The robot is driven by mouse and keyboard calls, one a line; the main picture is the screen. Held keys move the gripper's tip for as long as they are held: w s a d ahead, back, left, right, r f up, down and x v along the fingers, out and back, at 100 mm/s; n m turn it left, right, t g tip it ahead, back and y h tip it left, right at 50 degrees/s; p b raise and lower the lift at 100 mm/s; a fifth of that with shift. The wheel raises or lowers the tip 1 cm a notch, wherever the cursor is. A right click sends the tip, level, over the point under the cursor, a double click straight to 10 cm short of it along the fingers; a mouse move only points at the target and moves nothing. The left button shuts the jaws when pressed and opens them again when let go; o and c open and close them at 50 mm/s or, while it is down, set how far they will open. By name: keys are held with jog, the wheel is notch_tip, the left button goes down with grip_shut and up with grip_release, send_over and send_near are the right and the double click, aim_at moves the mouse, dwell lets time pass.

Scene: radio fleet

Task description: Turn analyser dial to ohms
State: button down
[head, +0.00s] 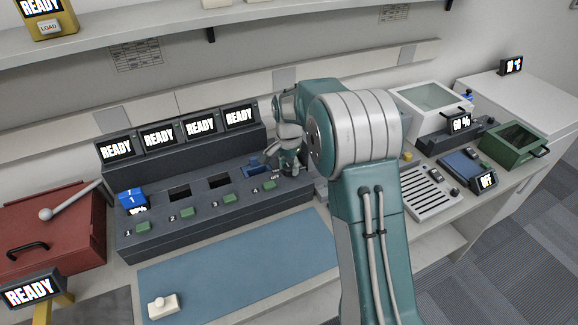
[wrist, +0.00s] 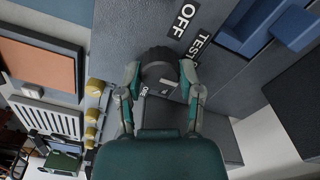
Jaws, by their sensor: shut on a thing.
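The analyser dial (wrist: 158,62) is a dark round knob on a grey panel in the wrist view. My gripper (wrist: 159,72) is shut on it, one finger on each side. A short white mark shows at the knob's lower right. Labels reading OFF (wrist: 185,22) and TEST (wrist: 200,45) lie above and to the right of the knob. A small white label (wrist: 144,90) beside the left finger is partly hidden and hard to read. In the head view my gripper (head: 289,155) is at the right end of the dark console (head: 200,230), and the dial is hidden there.
A blue block (head: 254,164) sits in the console close to my gripper; another blue block (head: 131,197) is at its left end. Several READY screens (head: 201,124) stand behind. A blue mat (head: 240,265) lies in front, with a small pale object (head: 163,305). A red case (head: 45,230) is left.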

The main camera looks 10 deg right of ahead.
aim_at(287, 166)
jog(key=shift+c, duration=1.3)
grip_release()
jog(key=shift+a+f, duration=0.1)
jog(key=shift+f, duration=0.1)
jog(key=shift+r, duration=0.1)
notch_tip(287, 166, up, 12)
jog(key=shift+w, duration=0.15)
jog(key=shift+a, duration=0.1)
